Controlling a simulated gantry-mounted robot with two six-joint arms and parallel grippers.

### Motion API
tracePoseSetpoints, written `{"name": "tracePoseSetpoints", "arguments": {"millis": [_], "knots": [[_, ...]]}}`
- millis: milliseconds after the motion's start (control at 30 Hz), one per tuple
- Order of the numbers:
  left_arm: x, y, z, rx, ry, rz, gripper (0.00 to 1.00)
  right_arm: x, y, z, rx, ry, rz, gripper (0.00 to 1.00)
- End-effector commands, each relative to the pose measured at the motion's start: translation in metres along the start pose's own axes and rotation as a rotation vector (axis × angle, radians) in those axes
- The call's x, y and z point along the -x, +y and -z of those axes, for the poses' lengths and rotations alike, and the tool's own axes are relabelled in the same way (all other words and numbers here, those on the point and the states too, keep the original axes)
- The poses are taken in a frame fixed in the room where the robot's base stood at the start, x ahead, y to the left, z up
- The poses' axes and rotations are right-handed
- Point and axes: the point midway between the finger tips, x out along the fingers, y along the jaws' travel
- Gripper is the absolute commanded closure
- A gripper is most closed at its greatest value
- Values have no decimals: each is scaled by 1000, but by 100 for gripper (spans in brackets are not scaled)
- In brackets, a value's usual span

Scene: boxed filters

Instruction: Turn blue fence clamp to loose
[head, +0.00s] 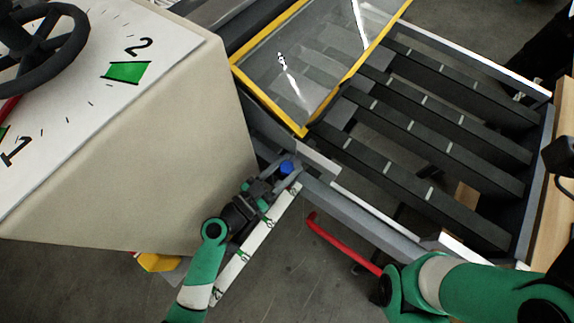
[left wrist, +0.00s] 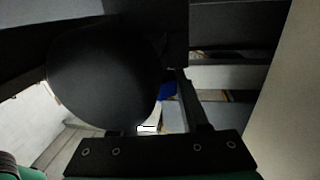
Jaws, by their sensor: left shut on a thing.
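The blue fence clamp (head: 287,168) shows as a small blue knob by the front rail, near the lower corner of the yellow-framed clear guard. My left gripper (head: 282,174) reaches up to it and is shut on it, with the dark fingers around the blue part. In the left wrist view a piece of the blue clamp (left wrist: 167,91) shows by the fingers; the rest is hidden. A large dark rounded shape (left wrist: 105,80) covers the left of that view. My right arm shows at the lower right of the head view, but its gripper does not show.
A beige cabinet with a dial panel (head: 165,65) and handwheel (head: 45,45) stands close to the left arm. The clear guard (head: 310,75) and dark slats (head: 430,120) lie beyond the rail. A red bar (head: 340,245) sticks out below the rail.

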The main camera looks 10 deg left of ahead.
Motion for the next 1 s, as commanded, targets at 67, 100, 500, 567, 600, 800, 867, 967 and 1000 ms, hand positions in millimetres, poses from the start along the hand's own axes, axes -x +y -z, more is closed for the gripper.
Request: {"name": "tracePoseSetpoints", "arguments": {"millis": [67, 100, 500, 567, 600, 800, 867, 967, 1000], "knots": [[0, 1, -2, -1, -3, 16, 100, 1, 0, -1, 0, 0, 0, 50], [0, 2, -2, -1, -4, 34, 100, 2, 0, -2, 0, 0, 0, 50], [0, 0, 0, -1, 0, 190, 100, 1, 0, -1, 0, 0, 0, 50], [0, 0, 0, -1, 0, 190, 100, 1, 0, -1, 0, 0, 0, 50], [0, 0, 0, -1, 0, 189, 100, 1, 0, -1, 0, 0, 0, 50], [0, 0, 0, 0, 0, 189, 32, 1, 0, -1, 0, 0, 0, 50], [0, 0, 0, 0, 0, 189, 25, 1, 0, -1, 0, 0, 0, 50], [0, 0, 0, 0, 0, 188, 25, 1, 0, -1, 0, 0, 0, 50], [0, 0, 0, 0, 0, 188, 25, 1, 0, -1, 0, 0, 0, 50]]}}
